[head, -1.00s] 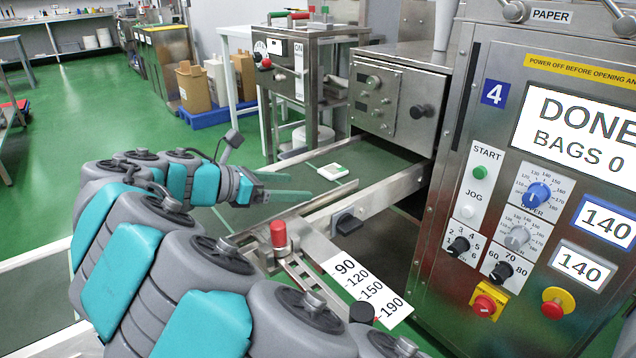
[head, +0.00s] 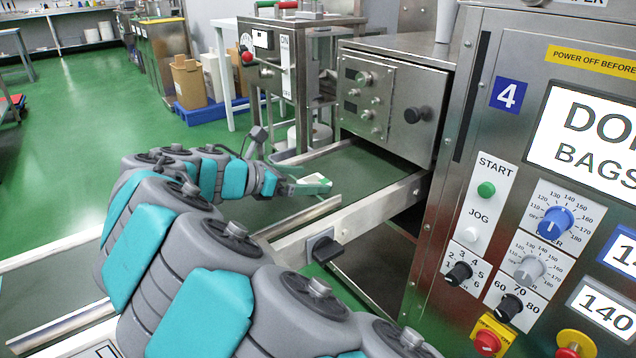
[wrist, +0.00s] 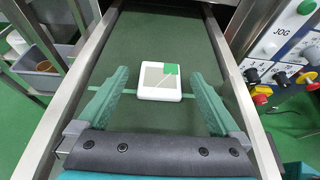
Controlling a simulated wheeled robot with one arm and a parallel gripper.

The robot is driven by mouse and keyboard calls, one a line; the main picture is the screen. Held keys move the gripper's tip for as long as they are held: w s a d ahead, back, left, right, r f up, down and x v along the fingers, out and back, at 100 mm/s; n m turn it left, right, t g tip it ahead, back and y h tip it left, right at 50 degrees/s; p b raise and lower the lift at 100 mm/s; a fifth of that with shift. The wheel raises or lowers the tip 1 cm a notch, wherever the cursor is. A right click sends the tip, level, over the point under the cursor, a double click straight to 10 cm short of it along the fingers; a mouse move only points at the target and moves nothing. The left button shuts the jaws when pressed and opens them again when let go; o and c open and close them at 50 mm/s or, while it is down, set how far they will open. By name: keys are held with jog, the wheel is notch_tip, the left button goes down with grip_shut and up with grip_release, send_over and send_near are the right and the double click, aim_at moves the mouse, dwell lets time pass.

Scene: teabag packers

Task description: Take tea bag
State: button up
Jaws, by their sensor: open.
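The tea bag (wrist: 159,82) is a small white square packet with a green corner tag. It lies flat on the dark green conveyor belt (wrist: 142,40). In the wrist view, my gripper (wrist: 163,84) is open, with one green finger on each side of the tea bag. Gaps show between the bag and both fingers. In the head view, the tea bag (head: 313,184) is at the end of my gripper (head: 305,185), and the fingers are partly hidden there.
Metal rails (head: 350,215) border the belt on both sides. A steel packing machine (head: 390,100) stands over the belt's far end. A control panel with a screen and knobs (head: 555,222) stands close on the right. Cardboard boxes (head: 188,83) stand in the back.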

jog(key=shift+w+d+f, duration=0.15)
jog(key=shift+d, duration=0.15)
jog(key=c, duration=1.4)
jog(key=shift+c, duration=0.3)
